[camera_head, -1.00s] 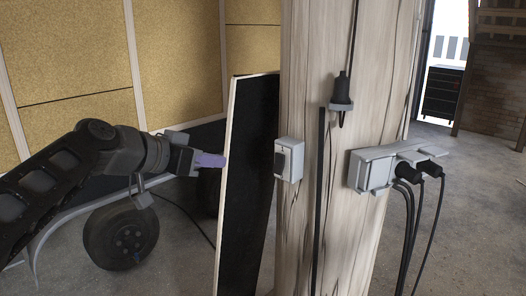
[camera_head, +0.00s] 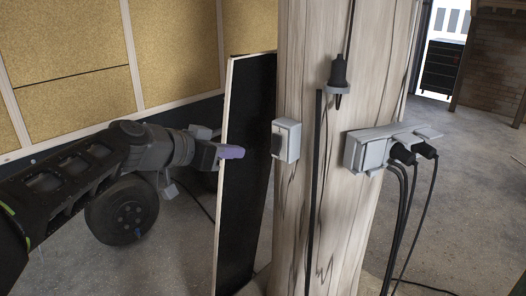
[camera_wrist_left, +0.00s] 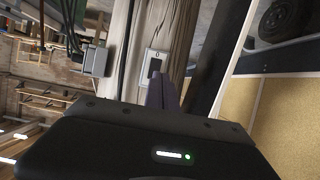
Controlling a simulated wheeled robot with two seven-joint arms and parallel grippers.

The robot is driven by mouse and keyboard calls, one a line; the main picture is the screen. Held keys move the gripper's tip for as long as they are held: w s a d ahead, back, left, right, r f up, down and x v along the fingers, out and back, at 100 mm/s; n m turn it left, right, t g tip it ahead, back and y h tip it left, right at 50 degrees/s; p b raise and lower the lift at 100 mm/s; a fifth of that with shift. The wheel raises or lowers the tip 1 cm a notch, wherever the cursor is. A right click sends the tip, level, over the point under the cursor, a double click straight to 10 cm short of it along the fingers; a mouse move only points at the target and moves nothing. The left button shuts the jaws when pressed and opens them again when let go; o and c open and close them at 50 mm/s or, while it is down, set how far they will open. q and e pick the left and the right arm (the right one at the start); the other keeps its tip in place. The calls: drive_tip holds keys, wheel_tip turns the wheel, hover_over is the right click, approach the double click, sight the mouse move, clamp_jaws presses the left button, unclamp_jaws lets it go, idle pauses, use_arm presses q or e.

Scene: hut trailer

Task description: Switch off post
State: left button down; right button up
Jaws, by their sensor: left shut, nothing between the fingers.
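A wooden post (camera_head: 340,60) stands in the middle of the head view. A small grey switch box (camera_head: 288,138) with a dark rocker (camera_head: 277,144) is fixed on its left part. In the left wrist view the switch (camera_wrist_left: 155,66) shows just beyond my fingertips. My left gripper (camera_head: 232,152), with purple fingers, is shut and empty. It is left of the switch, in front of the black board's edge, apart from the switch. In the left wrist view my left gripper (camera_wrist_left: 163,90) points toward the post. My right gripper is not in view.
A tall black board (camera_head: 245,180) leans by the post's left side. A grey socket block (camera_head: 375,148) with plugs and hanging cables is on the post's right. A hanging black plug (camera_head: 338,72) is above. A trailer wheel (camera_head: 122,210) is behind my left arm.

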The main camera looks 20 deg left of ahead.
sight(271, 152)
use_arm(q)
drive_tip(key=p+x, duration=0.2)
drive_tip(key=x, duration=0.9)
drive_tip(key=shift+a, duration=0.1)
drive_tip(key=b, duration=0.4)
drive_tip(key=shift+w+f+t, duration=0.1)
drive_tip(key=shift+w+t, duration=0.15)
drive_tip(key=shift+t, duration=0.15)
